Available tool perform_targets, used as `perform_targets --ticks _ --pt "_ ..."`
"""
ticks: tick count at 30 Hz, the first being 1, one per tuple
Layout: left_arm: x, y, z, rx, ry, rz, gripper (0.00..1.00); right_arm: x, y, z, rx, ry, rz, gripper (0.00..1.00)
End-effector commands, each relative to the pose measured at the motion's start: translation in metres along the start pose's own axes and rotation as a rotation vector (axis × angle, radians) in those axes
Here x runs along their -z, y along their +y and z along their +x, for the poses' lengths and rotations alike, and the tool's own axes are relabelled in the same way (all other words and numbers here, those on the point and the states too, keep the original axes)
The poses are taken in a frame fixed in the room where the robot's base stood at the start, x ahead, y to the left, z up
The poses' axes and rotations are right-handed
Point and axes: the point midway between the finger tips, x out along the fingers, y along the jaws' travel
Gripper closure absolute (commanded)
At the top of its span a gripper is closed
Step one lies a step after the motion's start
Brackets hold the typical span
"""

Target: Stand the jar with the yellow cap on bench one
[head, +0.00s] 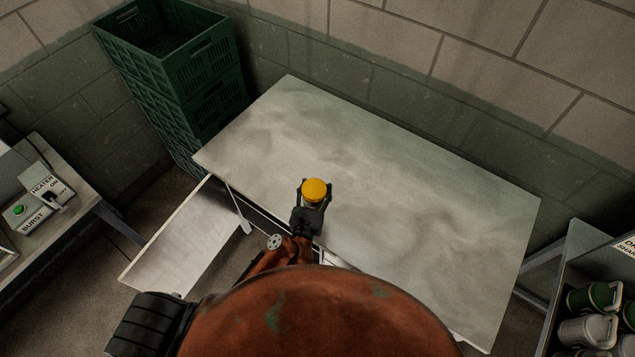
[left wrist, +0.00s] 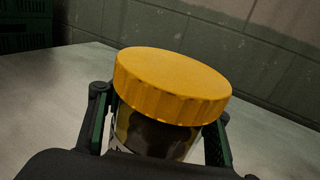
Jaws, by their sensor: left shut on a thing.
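The jar with the yellow cap (head: 314,189) is upright between the fingers of my left gripper (head: 313,200), over the near part of a bare grey bench top (head: 420,205). In the left wrist view, the jar (left wrist: 160,135) has a wide ribbed yellow cap and a dark, partly see-through body. The left gripper's fingers (left wrist: 158,130) are shut on its body from both sides. The jar's base is hidden, so I cannot tell whether it touches the bench. No bench number is readable. My right gripper is not in view.
Stacked green crates (head: 185,75) stand behind the bench's left end. A pale panel (head: 185,240) juts out at its near left. A control box (head: 40,205) sits on another table at left. The bench top is otherwise clear.

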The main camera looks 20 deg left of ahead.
Motion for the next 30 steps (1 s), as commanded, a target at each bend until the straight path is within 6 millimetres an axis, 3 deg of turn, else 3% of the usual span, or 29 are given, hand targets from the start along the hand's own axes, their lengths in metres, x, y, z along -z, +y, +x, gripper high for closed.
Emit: perform_targets --ticks 2,6,10,17,23,30 --pt "0.006 0.006 0.019 0.001 -0.003 0.002 1.0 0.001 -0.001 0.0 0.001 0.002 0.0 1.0" --pt "0.037 0.011 0.038 0.001 0.0 0.0 1.0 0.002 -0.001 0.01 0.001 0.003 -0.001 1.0" --pt "0.051 0.014 0.05 0.004 -0.001 -0.001 1.0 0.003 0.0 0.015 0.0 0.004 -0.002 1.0" --pt "0.065 0.017 0.061 0.004 -0.002 0.0 1.0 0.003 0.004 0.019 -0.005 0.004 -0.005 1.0" --pt "0.094 0.017 0.062 0.006 0.0 -0.001 1.0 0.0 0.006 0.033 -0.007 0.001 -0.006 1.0" --pt "0.095 0.017 0.062 0.006 -0.002 0.0 1.0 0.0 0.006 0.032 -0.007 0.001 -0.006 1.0"
